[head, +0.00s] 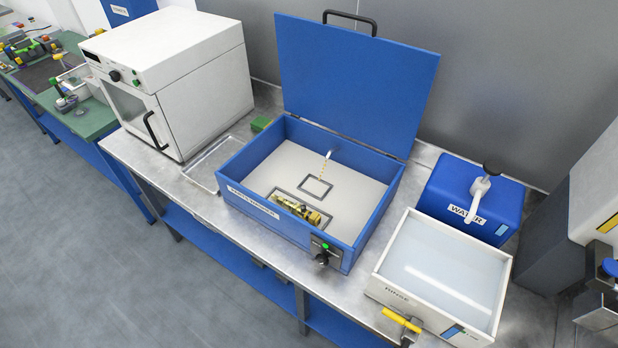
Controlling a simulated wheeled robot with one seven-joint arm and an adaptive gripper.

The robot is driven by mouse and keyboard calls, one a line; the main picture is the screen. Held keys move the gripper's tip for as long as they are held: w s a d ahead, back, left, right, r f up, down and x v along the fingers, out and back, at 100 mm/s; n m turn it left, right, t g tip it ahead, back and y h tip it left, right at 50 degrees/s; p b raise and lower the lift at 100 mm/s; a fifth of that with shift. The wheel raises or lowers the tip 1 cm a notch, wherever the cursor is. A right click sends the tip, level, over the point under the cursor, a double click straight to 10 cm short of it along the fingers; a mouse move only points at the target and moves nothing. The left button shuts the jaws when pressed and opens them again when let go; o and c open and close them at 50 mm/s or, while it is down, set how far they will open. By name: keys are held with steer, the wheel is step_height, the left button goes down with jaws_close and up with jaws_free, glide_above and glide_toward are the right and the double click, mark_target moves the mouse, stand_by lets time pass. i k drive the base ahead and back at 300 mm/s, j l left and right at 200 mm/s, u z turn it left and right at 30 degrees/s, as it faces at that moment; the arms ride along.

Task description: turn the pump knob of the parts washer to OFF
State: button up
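The parts washer (288,233) is a blue open-topped box on the metal bench, with its blue lid (350,85) raised at the back. The black pump knob (322,259) is on a dark panel at the right end of its front wall. A small green spot (324,246) shows just above the knob. The knob's pointer and its setting marks are too small to read. A spout (329,153) stands inside at the back, with a thin yellowish line below it. A brass-coloured part (297,209) lies in the basin near the front. My gripper is not in view.
A white rinse basin (385,292) with a yellow handle (402,320) stands right of the washer, before a blue water container (450,185). A white oven-like cabinet (210,75) and a shallow metal tray (203,180) are to the left. The floor (130,270) in front is clear.

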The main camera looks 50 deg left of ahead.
mark_target(322, 260)
steer(key=j+u, duration=0.15)
steer(key=u, duration=1.9)
